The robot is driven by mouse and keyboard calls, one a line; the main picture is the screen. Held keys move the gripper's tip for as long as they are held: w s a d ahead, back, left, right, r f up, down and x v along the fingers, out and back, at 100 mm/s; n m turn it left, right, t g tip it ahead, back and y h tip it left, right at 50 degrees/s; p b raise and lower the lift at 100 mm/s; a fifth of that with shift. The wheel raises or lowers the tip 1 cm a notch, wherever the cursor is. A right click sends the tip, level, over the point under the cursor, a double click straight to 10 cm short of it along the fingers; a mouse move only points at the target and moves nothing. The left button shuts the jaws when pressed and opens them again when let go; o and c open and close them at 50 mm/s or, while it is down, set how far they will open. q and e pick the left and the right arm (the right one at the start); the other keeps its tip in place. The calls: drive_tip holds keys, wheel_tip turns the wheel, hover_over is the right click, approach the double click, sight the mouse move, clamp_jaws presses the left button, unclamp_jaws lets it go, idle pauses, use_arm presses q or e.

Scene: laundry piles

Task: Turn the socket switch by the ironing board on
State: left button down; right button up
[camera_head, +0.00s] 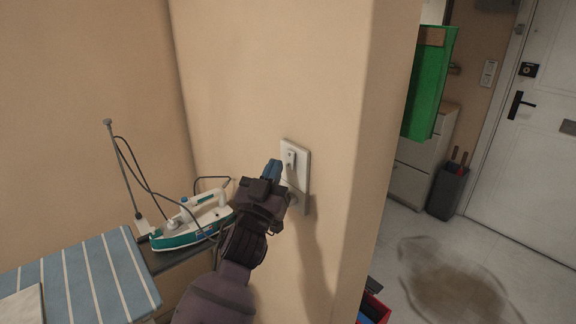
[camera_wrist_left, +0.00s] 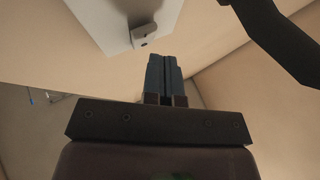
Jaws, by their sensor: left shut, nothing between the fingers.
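The socket plate (camera_head: 296,176) is white and fixed on the beige wall pillar, with a small switch (camera_head: 291,158) on its upper part. My left gripper (camera_head: 273,168) is in front of the plate, just left of the switch; its blue fingers are shut and empty. In the left wrist view the shut fingers (camera_wrist_left: 166,78) point towards the wall, with the white plate (camera_wrist_left: 110,18) and a small raised part (camera_wrist_left: 144,36) ahead of them. I cannot tell whether the fingertips touch the plate. My gripper hides part of the plate's lower half. My right gripper is not in view.
Right of the pillar are a dark bin (camera_head: 447,190), a door (camera_head: 535,130) and a brown floor stain (camera_head: 452,285).

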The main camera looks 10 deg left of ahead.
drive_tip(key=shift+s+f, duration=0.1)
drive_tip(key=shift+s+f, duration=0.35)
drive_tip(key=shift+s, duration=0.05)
use_arm(q)
drive_tip(key=shift+w, duration=0.1)
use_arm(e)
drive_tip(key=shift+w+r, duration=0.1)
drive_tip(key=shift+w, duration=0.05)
use_arm(q)
drive_tip(key=shift+w+d, duration=0.25)
drive_tip(key=shift+w, duration=0.05)
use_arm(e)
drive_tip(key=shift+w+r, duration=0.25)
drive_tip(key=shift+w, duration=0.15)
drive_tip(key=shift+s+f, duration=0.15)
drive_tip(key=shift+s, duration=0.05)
